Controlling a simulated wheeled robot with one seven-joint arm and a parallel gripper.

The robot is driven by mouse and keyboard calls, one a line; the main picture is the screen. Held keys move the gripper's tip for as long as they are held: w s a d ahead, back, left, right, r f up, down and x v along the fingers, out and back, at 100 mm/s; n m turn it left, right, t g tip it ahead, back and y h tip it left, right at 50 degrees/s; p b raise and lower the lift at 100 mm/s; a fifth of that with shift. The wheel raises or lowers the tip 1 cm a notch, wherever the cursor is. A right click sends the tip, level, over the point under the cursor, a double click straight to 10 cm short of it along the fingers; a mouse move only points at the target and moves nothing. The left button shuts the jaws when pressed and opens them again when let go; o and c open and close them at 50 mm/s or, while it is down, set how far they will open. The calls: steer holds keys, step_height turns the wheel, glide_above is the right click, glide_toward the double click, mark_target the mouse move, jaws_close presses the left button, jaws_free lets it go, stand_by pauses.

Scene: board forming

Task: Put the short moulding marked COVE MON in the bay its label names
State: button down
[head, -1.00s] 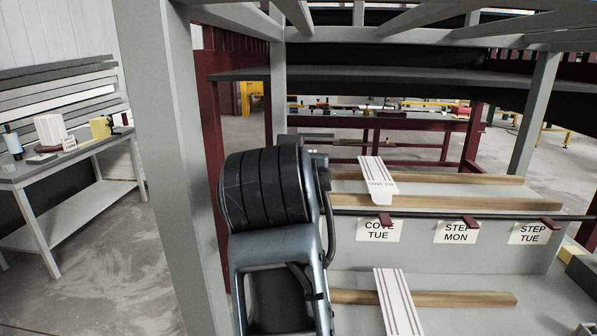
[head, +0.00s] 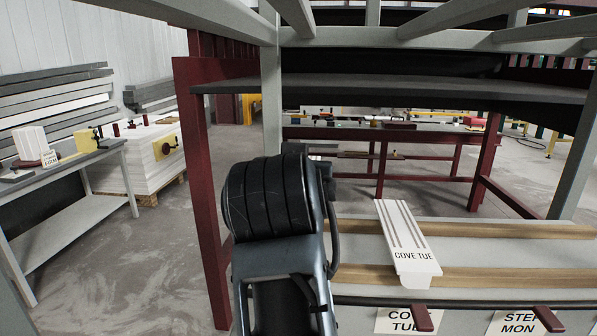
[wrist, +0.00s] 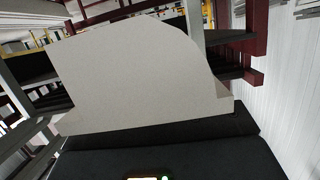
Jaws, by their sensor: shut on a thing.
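My gripper (wrist: 155,138) shows in the wrist view as dark pads shut on a pale moulding (wrist: 140,75). The moulding's end face, with a rounded upper edge and a small step at the right, faces the camera. Its marking is not visible. In the head view my arm hides the gripper and the held piece. A white grooved moulding marked COVE TUE (head: 408,245) lies across two wooden battens on the rack. Below it are the bay labels COVE TUE (head: 408,321) and STEP MON (head: 522,323). No COVE MON label shows.
A maroon post (head: 205,190) and grey upright (head: 272,105) stand close to my arm. A dark shelf (head: 400,83) runs above the battens (head: 480,278). A grey workbench (head: 75,165) stands at left, with open floor between it and the rack.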

steer(key=shift+r, duration=0.1)
steer(key=shift+s+f+b, duration=0.1)
steer(key=shift+f+b, duration=2.35)
steer(key=shift+f, duration=1.65)
steer(key=shift+f+b, duration=0.45)
steer(key=shift+f, duration=0.3)
steer(key=shift+c, duration=2.4)
jaws_free()
steer(key=shift+d, duration=0.1)
steer(key=o, duration=0.4)
steer(key=shift+f, duration=0.15)
steer(key=shift+d+f, duration=0.1)
steer(key=v, duration=0.5)
steer(key=b+v, duration=0.1)
steer(key=v, duration=0.2)
steer(key=shift+r, duration=0.3)
steer(key=shift+a, duration=0.25)
